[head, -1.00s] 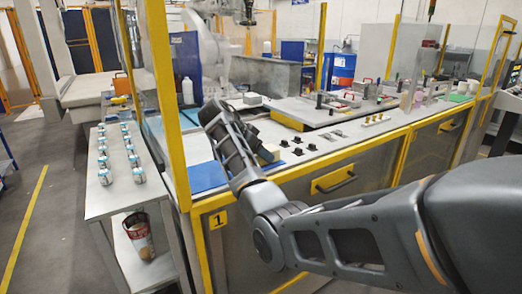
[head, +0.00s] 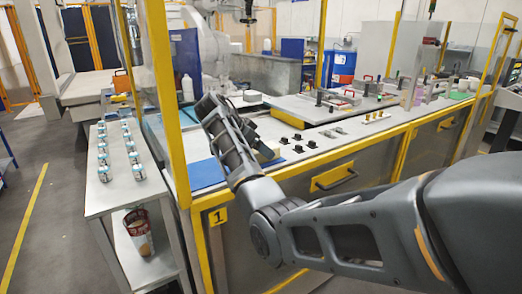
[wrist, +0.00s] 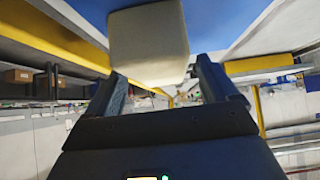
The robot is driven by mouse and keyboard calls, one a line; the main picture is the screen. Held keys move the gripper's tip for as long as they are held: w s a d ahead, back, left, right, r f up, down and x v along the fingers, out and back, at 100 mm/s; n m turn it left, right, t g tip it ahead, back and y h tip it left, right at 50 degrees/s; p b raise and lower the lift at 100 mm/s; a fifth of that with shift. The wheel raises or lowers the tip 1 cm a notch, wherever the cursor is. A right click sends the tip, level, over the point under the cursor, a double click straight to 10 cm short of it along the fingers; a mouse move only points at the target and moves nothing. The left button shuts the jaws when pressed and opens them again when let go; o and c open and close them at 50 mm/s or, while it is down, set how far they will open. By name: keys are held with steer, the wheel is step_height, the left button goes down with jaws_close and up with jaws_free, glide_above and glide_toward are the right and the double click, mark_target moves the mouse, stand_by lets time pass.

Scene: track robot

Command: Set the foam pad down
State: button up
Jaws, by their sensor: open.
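The foam pad is a pale beige block (wrist: 147,45) at the top middle of the wrist view, against a blue surface (wrist: 225,20). My gripper (wrist: 162,82) is open, with one dark finger on each side below the pad. The pad's near end lies at the fingertips, and gaps show between it and the fingers. Whether the pad rests fully on the blue surface cannot be told. A blue mat (head: 206,174) shows on the bench beside my arm.
The white bench (head: 325,142) carries several black fixtures (head: 291,140) and brass pieces right of my arm. A yellow post (head: 165,95) stands left of it.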

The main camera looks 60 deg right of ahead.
steer(key=shift+b+v, duration=0.6)
steer(key=shift+v, duration=2.55)
steer(key=shift+f, duration=0.1)
